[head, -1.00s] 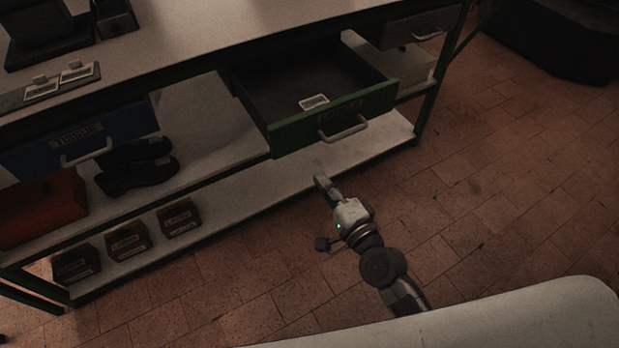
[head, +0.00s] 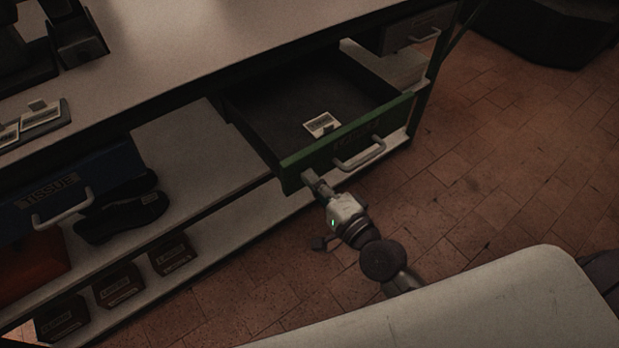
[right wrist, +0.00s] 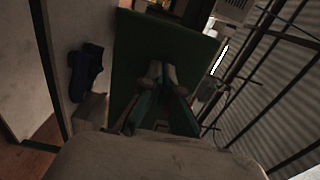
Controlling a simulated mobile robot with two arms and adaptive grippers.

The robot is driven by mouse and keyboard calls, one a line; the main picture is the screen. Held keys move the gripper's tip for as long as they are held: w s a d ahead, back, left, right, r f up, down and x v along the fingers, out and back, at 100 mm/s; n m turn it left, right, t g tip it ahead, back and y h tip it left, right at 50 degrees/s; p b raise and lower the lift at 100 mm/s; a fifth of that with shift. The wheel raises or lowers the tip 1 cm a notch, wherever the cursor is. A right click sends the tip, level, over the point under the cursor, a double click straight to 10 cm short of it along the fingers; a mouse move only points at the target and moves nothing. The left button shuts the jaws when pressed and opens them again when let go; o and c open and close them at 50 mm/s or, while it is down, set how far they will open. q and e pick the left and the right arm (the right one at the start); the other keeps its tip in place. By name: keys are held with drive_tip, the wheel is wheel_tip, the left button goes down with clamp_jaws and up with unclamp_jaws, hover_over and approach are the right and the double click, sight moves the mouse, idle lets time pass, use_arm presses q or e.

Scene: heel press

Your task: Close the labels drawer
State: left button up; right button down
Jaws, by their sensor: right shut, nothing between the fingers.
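The green-fronted drawer (head: 345,143) stands pulled out under the workbench, with a metal bar handle (head: 361,153) on its front. The lettering on its front is too dim to read. A small white label card (head: 321,124) lies inside it. My right gripper (head: 311,178) is shut and empty at the lower left part of the drawer front, left of the handle; whether it touches cannot be told. In the right wrist view the fingers (right wrist: 163,78) point at the green front (right wrist: 185,45). My left gripper is not in view.
A blue drawer marked TISSUE (head: 70,188) is at the left, with dark shoes (head: 122,208) on the shelf beside it. Several small boxes (head: 117,285) stand on the lower shelf. A grey drawer (head: 411,32) is at the right.

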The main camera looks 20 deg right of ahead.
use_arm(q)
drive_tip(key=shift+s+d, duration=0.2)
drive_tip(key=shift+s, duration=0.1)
